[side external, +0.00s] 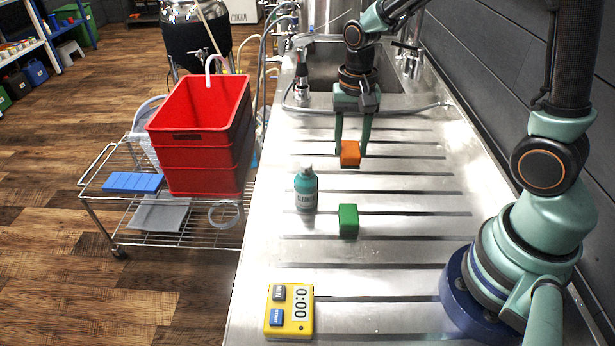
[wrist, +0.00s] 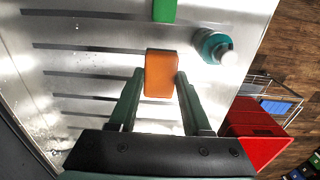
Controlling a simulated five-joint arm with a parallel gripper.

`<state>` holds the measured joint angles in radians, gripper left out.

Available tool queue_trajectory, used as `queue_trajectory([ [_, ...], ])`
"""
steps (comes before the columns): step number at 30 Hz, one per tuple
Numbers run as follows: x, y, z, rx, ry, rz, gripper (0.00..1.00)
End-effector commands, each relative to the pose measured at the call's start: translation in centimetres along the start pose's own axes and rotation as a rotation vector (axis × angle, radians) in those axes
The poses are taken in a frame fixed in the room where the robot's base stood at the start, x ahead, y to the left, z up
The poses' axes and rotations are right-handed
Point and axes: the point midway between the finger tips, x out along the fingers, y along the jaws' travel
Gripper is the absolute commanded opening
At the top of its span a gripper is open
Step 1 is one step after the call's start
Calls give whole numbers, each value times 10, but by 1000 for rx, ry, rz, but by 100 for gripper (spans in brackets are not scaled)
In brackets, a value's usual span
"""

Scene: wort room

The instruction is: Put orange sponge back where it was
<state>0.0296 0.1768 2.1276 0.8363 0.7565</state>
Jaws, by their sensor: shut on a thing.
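The orange sponge (side external: 350,154) is a small block between the fingertips of my gripper (side external: 352,146) over the ribbed steel drainboard (side external: 400,210). In the wrist view the sponge (wrist: 160,74) sits between the two green fingers of my gripper (wrist: 161,80), which is shut on it. I cannot tell for certain whether its underside touches the drainboard. A green block (side external: 348,220) stands on the drainboard nearer the front, and part of it shows at the top of the wrist view (wrist: 165,10).
A teal bottle (side external: 306,189) stands left of the green block. A yellow timer (side external: 289,311) lies at the front left. The sink (side external: 330,65) is behind my gripper. A red crate (side external: 200,135) stands on a wire cart left of the counter. The drainboard right of the blocks is clear.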

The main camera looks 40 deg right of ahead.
Motion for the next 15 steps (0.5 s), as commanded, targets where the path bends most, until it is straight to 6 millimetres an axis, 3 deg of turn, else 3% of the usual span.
queue_trajectory([
  [1,14,1,2,0,-6,5,4],
  [6,47,1,1,0,-4,3,4],
  [15,73,1,1,0,-3,3,4],
])
